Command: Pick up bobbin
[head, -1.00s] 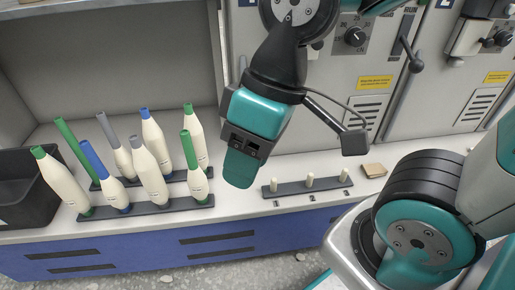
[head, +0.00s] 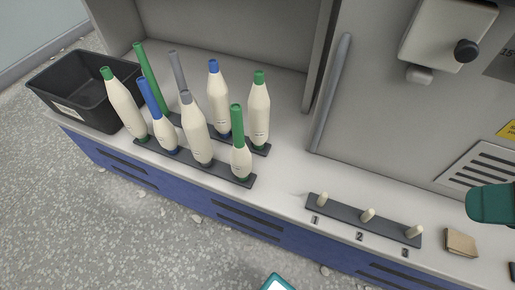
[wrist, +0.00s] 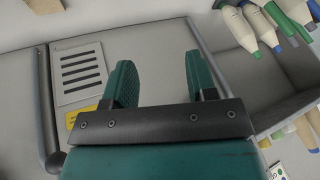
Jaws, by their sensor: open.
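Several bobbins stand on two dark peg strips in the head view. The front strip (head: 225,173) carries cream bobbins with a green tip (head: 122,103), a grey tip (head: 194,130) and a green tip (head: 240,158), and a blue tube with little yarn (head: 158,118). Behind stand a blue-tipped bobbin (head: 218,100), a green-tipped one (head: 259,112), and green (head: 148,75) and grey tubes. My gripper (wrist: 160,80) is open and empty in the wrist view. Bobbins (wrist: 240,28) show upside down at that view's upper right, away from the fingers. A teal part of my arm shows at the head view's right edge.
A black bin (head: 82,82) stands at the counter's left end. A strip with three short bare pegs (head: 345,214), numbered in front, lies to the right, beside a small tan block (head: 460,242). Grey cabinet walls rise behind. Counter between the strips is clear.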

